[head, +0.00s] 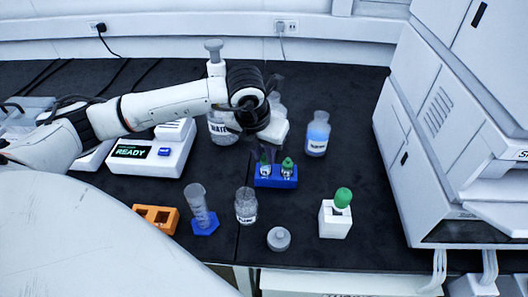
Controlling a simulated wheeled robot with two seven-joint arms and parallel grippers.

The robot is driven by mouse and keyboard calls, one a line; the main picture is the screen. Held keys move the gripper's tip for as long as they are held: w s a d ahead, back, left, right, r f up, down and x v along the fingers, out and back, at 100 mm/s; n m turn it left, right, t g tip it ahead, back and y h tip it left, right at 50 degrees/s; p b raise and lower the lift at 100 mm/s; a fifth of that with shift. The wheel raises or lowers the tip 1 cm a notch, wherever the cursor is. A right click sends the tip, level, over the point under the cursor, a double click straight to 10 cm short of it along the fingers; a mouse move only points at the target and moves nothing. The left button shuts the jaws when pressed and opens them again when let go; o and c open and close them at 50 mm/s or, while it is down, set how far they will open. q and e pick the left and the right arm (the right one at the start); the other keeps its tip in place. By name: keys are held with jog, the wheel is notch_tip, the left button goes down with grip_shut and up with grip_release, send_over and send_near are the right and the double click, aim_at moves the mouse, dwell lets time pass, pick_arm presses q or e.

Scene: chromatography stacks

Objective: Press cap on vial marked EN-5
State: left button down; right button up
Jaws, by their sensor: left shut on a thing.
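A blue rack (275,182) stands on the black bench in the middle of the head view and holds two small vials. The right vial (289,172) is upright with a green cap (287,162) on its top. The left vial (265,171) is upright under my left gripper (263,156). That gripper points down with its dark fingers shut at this vial's top, where a little green shows. The fingers hide most of the cap, so I cannot tell how it sits. The EN-5 marking is too small to read. My right gripper is not in view.
A white block (335,221) with a green-topped item, a grey lid (279,239), a clear jar (246,207), a blue-footed cylinder (200,212) and an orange rack (155,219) stand in front. A blue-filled bottle (317,135) stands behind right. A large white instrument (440,130) bounds the right.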

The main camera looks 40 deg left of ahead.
pick_arm(q)
jog(key=shift+r, duration=0.1)
dwell(0.7)
jog(key=shift+f+b, duration=0.25)
jog(key=shift+b, duration=0.8)
dwell(1.2)
dwell(0.4)
jog(key=c, duration=1)
grip_release()
jog(key=shift+r, duration=0.1)
jog(key=shift+r+p, duration=2.05)
jog(key=shift+r, duration=1.45)
